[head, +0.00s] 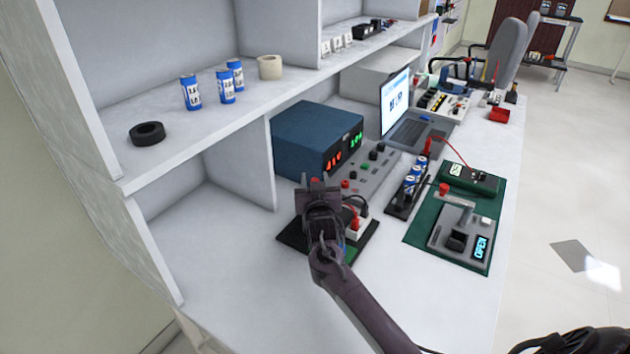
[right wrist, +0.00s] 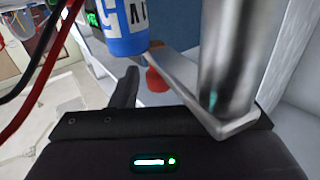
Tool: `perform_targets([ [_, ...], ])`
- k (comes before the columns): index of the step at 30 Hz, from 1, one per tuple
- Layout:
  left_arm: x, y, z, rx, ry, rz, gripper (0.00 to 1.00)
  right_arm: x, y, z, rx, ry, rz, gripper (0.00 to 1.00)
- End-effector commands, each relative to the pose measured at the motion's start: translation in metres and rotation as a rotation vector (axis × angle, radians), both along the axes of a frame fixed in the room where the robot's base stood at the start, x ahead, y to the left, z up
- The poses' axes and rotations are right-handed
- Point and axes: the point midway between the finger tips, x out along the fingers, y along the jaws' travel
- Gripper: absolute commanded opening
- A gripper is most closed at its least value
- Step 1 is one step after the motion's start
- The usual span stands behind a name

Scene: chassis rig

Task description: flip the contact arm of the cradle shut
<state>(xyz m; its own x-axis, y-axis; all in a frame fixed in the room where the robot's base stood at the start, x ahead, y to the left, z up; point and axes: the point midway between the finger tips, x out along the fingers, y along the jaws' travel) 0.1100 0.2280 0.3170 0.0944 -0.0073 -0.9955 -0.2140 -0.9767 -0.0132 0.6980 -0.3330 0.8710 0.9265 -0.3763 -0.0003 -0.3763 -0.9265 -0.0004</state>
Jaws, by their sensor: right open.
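My right gripper (head: 322,195) is over the dark mat (head: 292,238), in front of the blue power supply. It hides most of what stands there; a white block (head: 362,226) with red and black leads shows beside it. The right wrist view shows a blue cell with white lettering (right wrist: 122,28), a grey metal bar (right wrist: 195,95), a shiny upright cylinder (right wrist: 226,55) and a red knob (right wrist: 156,80) close by. I cannot tell which of these belong to the cradle's contact arm. The gripper is open; no grip on anything shows. My left gripper is out of view.
The blue power supply (head: 300,140) stands behind the gripper. To the right are a rack of cells (head: 408,190) and a green mat (head: 425,232) with a grey device (head: 462,238) reading OPEN. Shelf walls close off the left; the front bench top (head: 240,285) is clear.

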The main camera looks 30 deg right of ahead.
Motion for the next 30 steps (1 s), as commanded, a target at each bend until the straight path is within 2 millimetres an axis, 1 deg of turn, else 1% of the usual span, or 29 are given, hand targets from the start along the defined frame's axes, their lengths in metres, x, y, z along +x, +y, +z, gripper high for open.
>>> perform_targets([
  [4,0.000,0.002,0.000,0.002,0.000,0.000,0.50,0.000,0.000,0.000,0.000,0.000,0.000,0.42],
  [5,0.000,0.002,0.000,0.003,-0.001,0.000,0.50,0.000,0.000,0.000,0.000,0.000,0.000,0.41],
  [14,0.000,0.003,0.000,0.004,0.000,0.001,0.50,0.000,0.000,0.000,0.000,0.000,0.000,0.01],
  [15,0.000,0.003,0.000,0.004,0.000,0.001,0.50,0.000,0.000,0.000,0.000,0.000,0.000,0.00],
  [22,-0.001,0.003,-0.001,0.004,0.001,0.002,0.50,-0.001,0.000,0.000,0.001,-0.002,-0.016,0.00],
  [30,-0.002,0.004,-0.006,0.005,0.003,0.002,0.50,-0.012,-0.010,0.000,0.006,-0.004,-0.217,0.00],
])
